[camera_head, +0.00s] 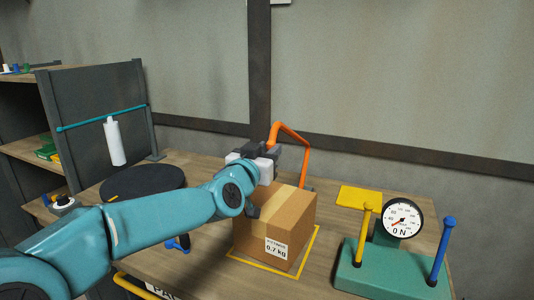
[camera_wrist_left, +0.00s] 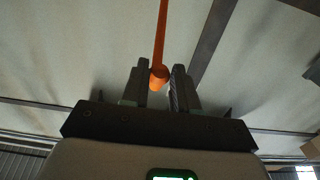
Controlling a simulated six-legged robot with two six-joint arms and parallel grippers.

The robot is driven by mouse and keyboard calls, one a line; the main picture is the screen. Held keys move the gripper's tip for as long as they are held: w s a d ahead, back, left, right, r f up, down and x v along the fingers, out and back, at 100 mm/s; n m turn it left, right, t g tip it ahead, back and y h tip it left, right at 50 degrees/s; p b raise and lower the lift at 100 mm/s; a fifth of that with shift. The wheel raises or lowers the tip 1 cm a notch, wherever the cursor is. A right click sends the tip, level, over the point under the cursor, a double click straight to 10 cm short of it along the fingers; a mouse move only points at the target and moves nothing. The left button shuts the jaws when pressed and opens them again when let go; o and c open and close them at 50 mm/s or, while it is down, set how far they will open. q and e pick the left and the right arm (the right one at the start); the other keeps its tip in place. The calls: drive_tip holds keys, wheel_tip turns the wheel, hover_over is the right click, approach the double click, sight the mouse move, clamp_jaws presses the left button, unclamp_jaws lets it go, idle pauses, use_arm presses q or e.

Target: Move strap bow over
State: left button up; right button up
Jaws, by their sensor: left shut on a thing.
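The orange strap bow (camera_head: 295,134) rises above the cardboard box (camera_head: 290,226) in the head view. Its right leg runs down behind the box's far right edge, and its lower end is partly hidden. My left gripper (camera_head: 273,147) is above the back left of the box, shut on the bow's left leg. In the left wrist view the bow (camera_wrist_left: 160,40) runs up from between the two dark fingers of the left gripper (camera_wrist_left: 160,80). The box carries a tan tape strip and a 0.7 kg label. My right gripper is not in view.
The box stands inside a yellow outline (camera_head: 314,246) on the wooden table. At right is a green base (camera_head: 390,280) with a dial gauge (camera_head: 402,218) reading 0 N, a yellow post and a blue post (camera_head: 442,250). A black round disc (camera_head: 140,182) lies at left, by a grey panel.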

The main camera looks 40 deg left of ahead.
use_arm(q)
drive_tip(key=shift+s+f+b, duration=0.35)
drive_tip(key=shift+f+b, duration=0.1)
drive_tip(key=shift+b, duration=0.15)
drive_tip(key=shift+s+d+f+b, duration=0.3)
drive_tip(key=shift+s+f+b, duration=0.75)
drive_tip(key=shift+f+b, duration=0.35)
drive_tip(key=shift+s+d+f+b, duration=0.25)
drive_tip(key=shift+s+f+b, duration=0.85)
drive_tip(key=shift+f+b, duration=0.3)
drive_tip(key=shift+s+d+f+b, duration=0.3)
drive_tip(key=shift+s+f+b, duration=0.85)
drive_tip(key=shift+f, duration=0.35)
drive_tip(key=shift+w, duration=0.1)
drive_tip(key=shift+f, duration=0.1)
drive_tip(key=f+b, duration=0.1)
drive_tip(key=s+f+b, duration=0.1)
drive_tip(key=f+b, duration=0.1)
drive_tip(key=s+f+b, duration=0.1)
drive_tip(key=f+b, duration=0.1)
drive_tip(key=shift+s+d+f, duration=0.2)
drive_tip(key=shift+d+f, duration=0.05)
drive_tip(key=shift+d, duration=0.05)
drive_tip(key=shift+s+d+f+b, duration=0.1)
drive_tip(key=shift+s+f+b, duration=0.15)
drive_tip(key=shift+f+b, duration=0.45)
drive_tip(key=shift+s+d+f+b, duration=0.1)
drive_tip(key=shift+s+f+b, duration=0.1)
drive_tip(key=shift+f+b, duration=0.45)
